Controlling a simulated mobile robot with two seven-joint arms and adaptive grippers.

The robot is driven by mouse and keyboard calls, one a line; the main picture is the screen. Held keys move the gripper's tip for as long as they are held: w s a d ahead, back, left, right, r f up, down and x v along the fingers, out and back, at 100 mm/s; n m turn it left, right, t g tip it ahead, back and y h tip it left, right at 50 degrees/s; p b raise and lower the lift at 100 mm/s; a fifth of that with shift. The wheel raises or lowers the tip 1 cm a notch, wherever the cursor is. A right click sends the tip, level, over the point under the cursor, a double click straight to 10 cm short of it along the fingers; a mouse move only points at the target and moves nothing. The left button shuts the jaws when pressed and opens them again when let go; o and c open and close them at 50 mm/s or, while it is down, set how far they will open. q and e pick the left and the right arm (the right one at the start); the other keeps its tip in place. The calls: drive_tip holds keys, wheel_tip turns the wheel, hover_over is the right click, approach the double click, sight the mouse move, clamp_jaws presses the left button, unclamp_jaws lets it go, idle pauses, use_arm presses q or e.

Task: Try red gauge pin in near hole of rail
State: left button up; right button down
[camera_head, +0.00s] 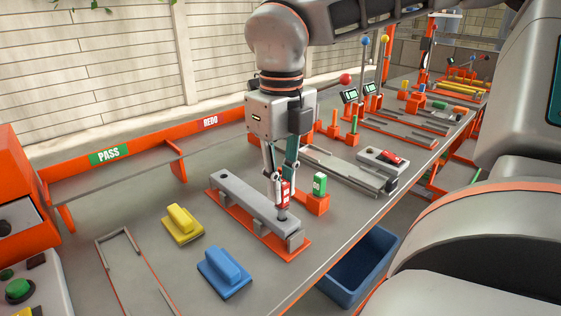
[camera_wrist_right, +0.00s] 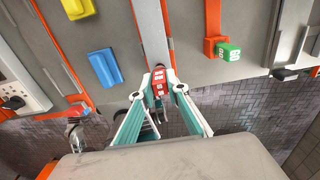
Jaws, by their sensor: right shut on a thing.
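The grey rail (camera_head: 240,197) lies on an orange base in the middle of the bench. My right gripper (camera_head: 279,190) reaches down from above over the rail's near end. It is shut on the red gauge pin (camera_head: 285,194), held upright. The pin's dark lower end meets the rail's top at the near end; how deep it sits in the hole cannot be told. In the wrist view the red pin (camera_wrist_right: 159,84) sits between my fingertips, in front of the rail (camera_wrist_right: 152,35). My left gripper is out of view.
A green gauge pin (camera_head: 320,184) stands in an orange holder (camera_head: 315,204) right of the rail. Yellow (camera_head: 182,224) and blue (camera_head: 225,269) handled blocks lie to the left. A blue bin (camera_head: 360,268) is below the bench edge. PASS (camera_head: 109,155) and REDO (camera_head: 210,122) signs line the back.

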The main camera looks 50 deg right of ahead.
use_arm(q)
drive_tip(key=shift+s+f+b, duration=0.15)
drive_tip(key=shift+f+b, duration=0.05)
drive_tip(key=shift+b, duration=0.4)
use_arm(e)
drive_tip(key=shift+f, duration=1.3)
drive_tip(key=shift+r, duration=0.1)
idle(1.3)
drive_tip(key=shift+r+p, duration=0.75)
drive_tip(key=shift+r, duration=2.3)
drive_tip(key=shift+r+p, duration=0.35)
drive_tip(key=shift+r, duration=0.35)
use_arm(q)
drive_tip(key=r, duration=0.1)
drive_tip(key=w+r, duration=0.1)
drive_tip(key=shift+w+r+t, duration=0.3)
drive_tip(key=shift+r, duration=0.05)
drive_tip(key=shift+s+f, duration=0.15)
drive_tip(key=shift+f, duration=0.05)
use_arm(e)
drive_tip(key=shift+w, duration=0.1)
